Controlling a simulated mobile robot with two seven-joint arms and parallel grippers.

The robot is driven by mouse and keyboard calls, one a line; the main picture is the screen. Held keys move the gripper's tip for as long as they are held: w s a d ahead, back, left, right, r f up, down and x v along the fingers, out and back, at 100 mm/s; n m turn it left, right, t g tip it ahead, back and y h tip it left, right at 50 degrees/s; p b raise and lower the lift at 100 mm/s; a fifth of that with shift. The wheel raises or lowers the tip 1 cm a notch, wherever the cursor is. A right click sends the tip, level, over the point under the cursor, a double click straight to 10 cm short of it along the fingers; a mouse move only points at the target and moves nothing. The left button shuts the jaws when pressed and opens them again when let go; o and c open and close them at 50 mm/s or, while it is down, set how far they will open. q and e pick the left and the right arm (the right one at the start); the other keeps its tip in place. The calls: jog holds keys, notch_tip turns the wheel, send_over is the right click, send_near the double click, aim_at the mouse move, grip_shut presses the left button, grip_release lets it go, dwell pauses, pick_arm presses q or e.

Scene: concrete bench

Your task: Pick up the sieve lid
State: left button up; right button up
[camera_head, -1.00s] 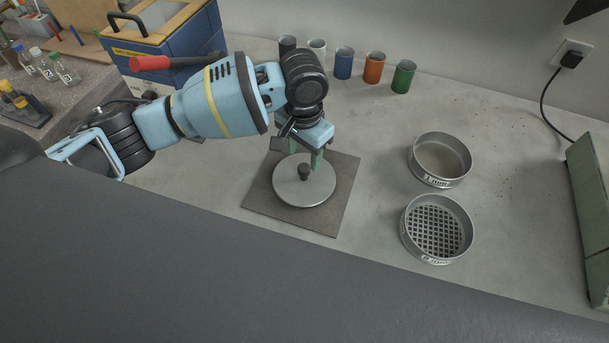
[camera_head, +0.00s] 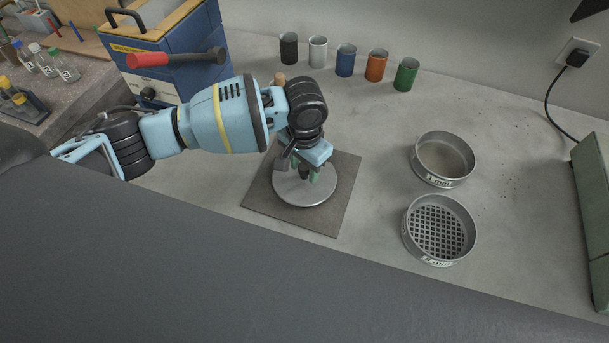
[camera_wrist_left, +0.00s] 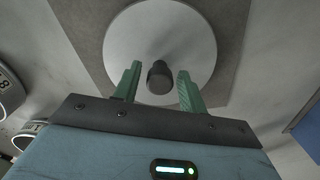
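The sieve lid (camera_head: 293,193) is a round grey metal disc with a dark knob in its middle. It lies flat on a dark square mat (camera_head: 336,208). My left gripper (camera_head: 309,176) is low over the lid, with its green fingers at either side of the knob. In the left wrist view, the lid (camera_wrist_left: 125,42) fills the upper middle, and the open fingers of the left gripper (camera_wrist_left: 158,88) stand apart with the knob (camera_wrist_left: 159,76) between them. A gap shows on both sides of the knob. My right gripper is not in view.
Two round metal sieves, one at the back (camera_head: 443,160) and one with a coarse mesh (camera_head: 438,230), stand right of the mat. Several coloured cups, including a green one (camera_head: 406,75), line the wall. A blue machine (camera_head: 180,45) with a red-handled lever stands at the back left.

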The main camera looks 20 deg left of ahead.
aim_at(308, 169)
pick_arm(q)
grip_shut()
jog(key=shift+r, duration=0.1)
jog(key=shift+r, duration=0.5)
jog(key=r, duration=0.1)
jog(key=d+r, duration=0.1)
jog(key=shift+s+r, duration=0.25)
jog(key=shift+r, duration=0.1)
jog(key=s+d+r, duration=0.1)
jog(key=s+d, duration=0.7)
jog(key=d, duration=0.4)
jog(key=shift+d+p, duration=0.3)
jog(key=shift+p, duration=0.05)
